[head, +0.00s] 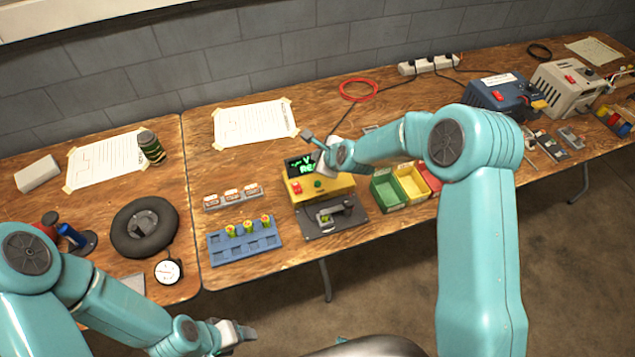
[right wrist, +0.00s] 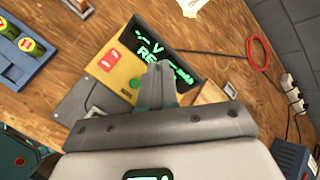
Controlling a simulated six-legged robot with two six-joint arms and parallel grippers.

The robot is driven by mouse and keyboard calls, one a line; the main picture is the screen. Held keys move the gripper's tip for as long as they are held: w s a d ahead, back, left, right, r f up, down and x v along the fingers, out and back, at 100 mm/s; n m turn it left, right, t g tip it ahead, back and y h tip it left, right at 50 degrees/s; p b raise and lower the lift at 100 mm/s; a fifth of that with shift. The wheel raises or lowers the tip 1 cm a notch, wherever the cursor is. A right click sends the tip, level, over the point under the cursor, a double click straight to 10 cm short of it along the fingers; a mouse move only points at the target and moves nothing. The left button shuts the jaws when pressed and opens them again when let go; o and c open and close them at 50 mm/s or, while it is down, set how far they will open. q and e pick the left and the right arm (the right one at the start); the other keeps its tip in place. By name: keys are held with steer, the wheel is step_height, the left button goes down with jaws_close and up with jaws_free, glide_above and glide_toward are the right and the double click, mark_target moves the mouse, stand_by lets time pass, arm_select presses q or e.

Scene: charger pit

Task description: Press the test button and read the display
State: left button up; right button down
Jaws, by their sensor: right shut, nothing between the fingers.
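The yellow tester (head: 325,184) stands on the bench in the middle of the head view. Its dark display (head: 299,166) is lit with green characters, and my right gripper hides part of it. My right gripper (right wrist: 163,70) is shut and empty over the tester. My left gripper (head: 248,333) is low, off the bench's front edge; its jaws are unclear.
A dark plate with a cell holder (head: 338,219) sits before the tester. A blue rack (head: 226,247) with several cells is to its left. Green (head: 384,191) and yellow bins (head: 411,182) are at right. A red cable ring (head: 359,90) lies behind.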

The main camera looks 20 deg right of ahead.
steer(key=b, duration=0.3)
glide_above(319, 187)
step_height(319, 187, down, 7)
steer(key=shift+f, duration=0.2)
steer(key=shift+f+b, duration=0.65)
steer(key=shift+b, duration=0.3)
steer(key=shift+r, duration=0.1)
stand_by(0.9)
steer(key=shift+f+b, duration=0.45)
steer(key=shift+b, duration=0.45)
steer(key=shift+f+b, duration=0.45)
steer(key=shift+b, duration=0.25)
stand_by(0.4)
stand_by(0.3)
steer(key=shift+r, duration=0.85)
